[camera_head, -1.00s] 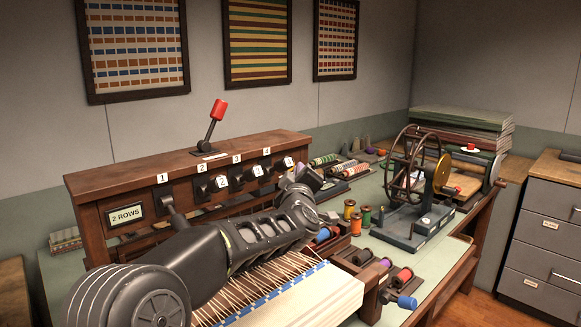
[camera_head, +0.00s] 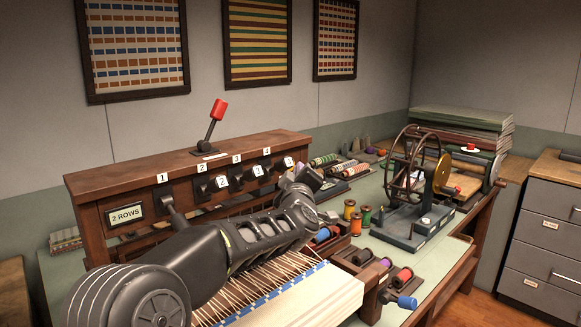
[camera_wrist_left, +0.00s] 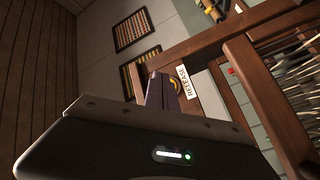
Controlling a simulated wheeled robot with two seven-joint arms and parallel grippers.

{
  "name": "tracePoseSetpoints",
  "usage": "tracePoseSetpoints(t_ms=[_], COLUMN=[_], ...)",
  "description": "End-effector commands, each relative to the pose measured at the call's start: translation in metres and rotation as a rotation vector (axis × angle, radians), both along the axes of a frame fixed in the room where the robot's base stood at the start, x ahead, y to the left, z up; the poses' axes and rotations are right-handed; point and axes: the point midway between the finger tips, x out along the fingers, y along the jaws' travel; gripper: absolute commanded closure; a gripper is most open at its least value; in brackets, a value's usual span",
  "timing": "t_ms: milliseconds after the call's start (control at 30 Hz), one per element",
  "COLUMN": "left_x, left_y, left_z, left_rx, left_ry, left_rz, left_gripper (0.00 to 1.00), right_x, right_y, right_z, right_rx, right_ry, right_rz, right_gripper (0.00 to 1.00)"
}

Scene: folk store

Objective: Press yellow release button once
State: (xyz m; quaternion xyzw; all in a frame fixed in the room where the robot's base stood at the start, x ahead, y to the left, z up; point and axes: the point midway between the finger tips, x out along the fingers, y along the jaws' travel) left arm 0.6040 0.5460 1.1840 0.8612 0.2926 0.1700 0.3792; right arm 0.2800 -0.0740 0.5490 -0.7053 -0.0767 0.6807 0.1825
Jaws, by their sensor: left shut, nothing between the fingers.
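The yellow release button (camera_wrist_left: 175,85) shows in the left wrist view as a small yellow piece beside a white RELEASE label (camera_wrist_left: 187,82) on the wooden frame. It is mostly hidden behind the fingers of my left gripper (camera_wrist_left: 162,92). The fingers are shut and empty and overlap the button in this view. I cannot tell whether they touch it. In the head view my left gripper (camera_head: 309,178) is at the right end of the loom's lever panel (camera_head: 185,165), and its own arm hides the button.
A red-handled lever (camera_head: 218,110) stands on top of the panel. Numbered levers line its front, near a 2 ROWS display (camera_head: 126,214). Thread spools (camera_head: 349,209) and a winding wheel (camera_head: 410,165) stand to the right. Strung threads (camera_head: 262,285) lie below the arm.

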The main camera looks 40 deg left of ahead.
Motion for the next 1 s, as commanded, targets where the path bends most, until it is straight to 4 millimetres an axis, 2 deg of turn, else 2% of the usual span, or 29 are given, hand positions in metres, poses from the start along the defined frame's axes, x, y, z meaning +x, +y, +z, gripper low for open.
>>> tracePoseSetpoints(t_ms=[233, 1000], left_x=[0.000, 0.000], left_y=[0.008, 0.013], left_z=[0.000, 0.001], left_rx=[0.001, 0.001], left_ry=[-0.001, 0.000], left_rz=[0.002, 0.003], left_gripper=[1.00, 1.00], right_x=[0.000, 0.000], right_y=[0.000, 0.000], right_z=[-0.003, -0.004], right_rx=[0.000, 0.000], right_ry=[0.000, 0.000], right_rz=[0.000, 0.000], right_gripper=[0.64, 0.64])
